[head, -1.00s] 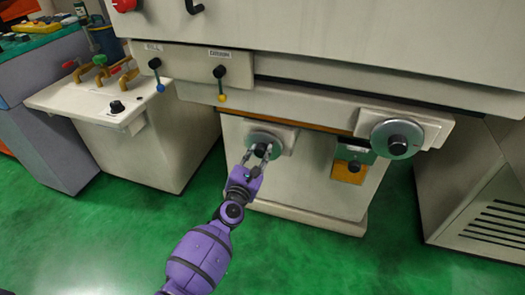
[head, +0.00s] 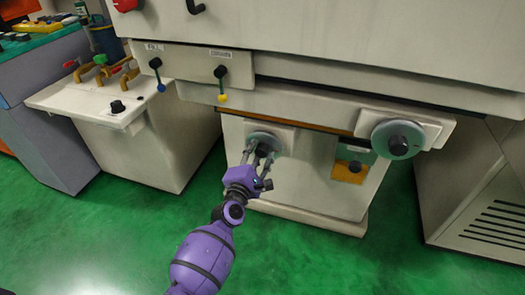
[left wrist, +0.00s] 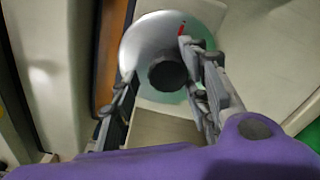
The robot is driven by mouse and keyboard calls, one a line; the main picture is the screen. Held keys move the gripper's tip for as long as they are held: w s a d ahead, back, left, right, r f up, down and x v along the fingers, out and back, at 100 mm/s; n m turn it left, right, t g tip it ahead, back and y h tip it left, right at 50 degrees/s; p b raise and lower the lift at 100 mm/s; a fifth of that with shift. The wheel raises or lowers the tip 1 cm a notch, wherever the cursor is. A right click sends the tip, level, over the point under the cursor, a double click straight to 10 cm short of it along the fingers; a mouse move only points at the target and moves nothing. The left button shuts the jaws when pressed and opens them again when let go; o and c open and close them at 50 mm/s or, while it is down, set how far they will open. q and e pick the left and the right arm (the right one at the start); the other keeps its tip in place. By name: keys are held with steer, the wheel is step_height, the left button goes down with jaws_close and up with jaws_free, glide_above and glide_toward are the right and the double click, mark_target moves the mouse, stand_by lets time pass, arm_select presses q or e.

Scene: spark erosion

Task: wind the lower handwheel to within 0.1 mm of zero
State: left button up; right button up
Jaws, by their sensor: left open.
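The lower handwheel (head: 277,139) is a grey disc with a dark central hub, on the lower cabinet panel. My left gripper (head: 259,155) is in front of it, open, with its fingers pointing at the hub. In the left wrist view the handwheel (left wrist: 143,42) shows its dark hub (left wrist: 168,73) between the two fingers, and a red mark near the rim beside the right fingertip. I cannot tell whether the fingers touch the hub or the wheel. Fingers cover part of the disc. No scale reading is legible. My right gripper is not in view.
A second handwheel (head: 386,137) sits higher to the right. A small display plate with an orange lower part (head: 349,171) is between them. Two levers (head: 221,84) hang above left. A side cabinet (head: 150,145) stands left. Green floor (head: 130,245) is open in front.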

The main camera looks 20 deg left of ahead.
mark_target(259, 152)
arm_select(q)
steer(key=shift+s+d, duration=0.1)
steer(key=shift+s, duration=0.55)
steer(key=shift+s+p, duration=0.65)
steer(key=shift+s, duration=1.05)
steer(key=s, duration=0.3)
